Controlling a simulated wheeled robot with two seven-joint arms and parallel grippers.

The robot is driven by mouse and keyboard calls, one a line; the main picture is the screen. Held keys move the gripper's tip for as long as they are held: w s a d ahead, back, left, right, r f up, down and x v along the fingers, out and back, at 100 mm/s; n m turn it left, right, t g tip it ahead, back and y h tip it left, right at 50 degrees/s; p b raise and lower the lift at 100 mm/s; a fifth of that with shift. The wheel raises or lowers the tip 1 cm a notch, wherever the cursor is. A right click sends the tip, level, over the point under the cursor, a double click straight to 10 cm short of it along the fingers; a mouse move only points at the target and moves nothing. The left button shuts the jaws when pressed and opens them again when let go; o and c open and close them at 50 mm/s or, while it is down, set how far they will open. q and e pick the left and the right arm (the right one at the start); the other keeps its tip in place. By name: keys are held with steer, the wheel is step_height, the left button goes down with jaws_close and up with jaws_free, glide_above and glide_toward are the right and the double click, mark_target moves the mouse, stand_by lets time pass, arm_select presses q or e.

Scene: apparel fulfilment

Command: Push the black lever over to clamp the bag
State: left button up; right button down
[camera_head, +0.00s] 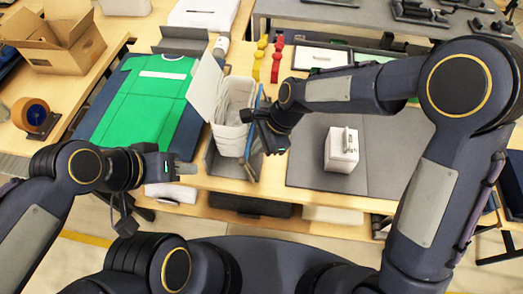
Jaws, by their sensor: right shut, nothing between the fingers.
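A pale, upright bag (232,100) or stack of bags stands in a grey holder (215,160) at the front middle of the table. My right gripper (254,125) is at the right side of the bag, shut with nothing visible held. A thin blue strip (249,140) runs along the bag's right edge beside it. I cannot pick out the black lever; the dark gripper covers part of that side. My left gripper (188,168) is left of the holder, near the table's front edge, and appears empty. Its finger opening is too small to tell.
A green shirt (145,100) lies on a dark blue board to the left. A white box (341,150) stands on a grey mat (310,165) to the right. Red and yellow items (276,62) lie behind the bag. A cardboard box (60,45) is far left.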

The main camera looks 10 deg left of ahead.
arm_select(q)
steer(key=shift+w+d+f+b, duration=0.1)
steer(key=shift+d+f+b, duration=0.1)
steer(key=shift+d+b, duration=0.2)
arm_select(e)
steer(key=a+v, duration=0.1)
steer(key=v, duration=0.9)
steer(key=shift+w+r, duration=0.45)
steer(key=shift+r, duration=0.1)
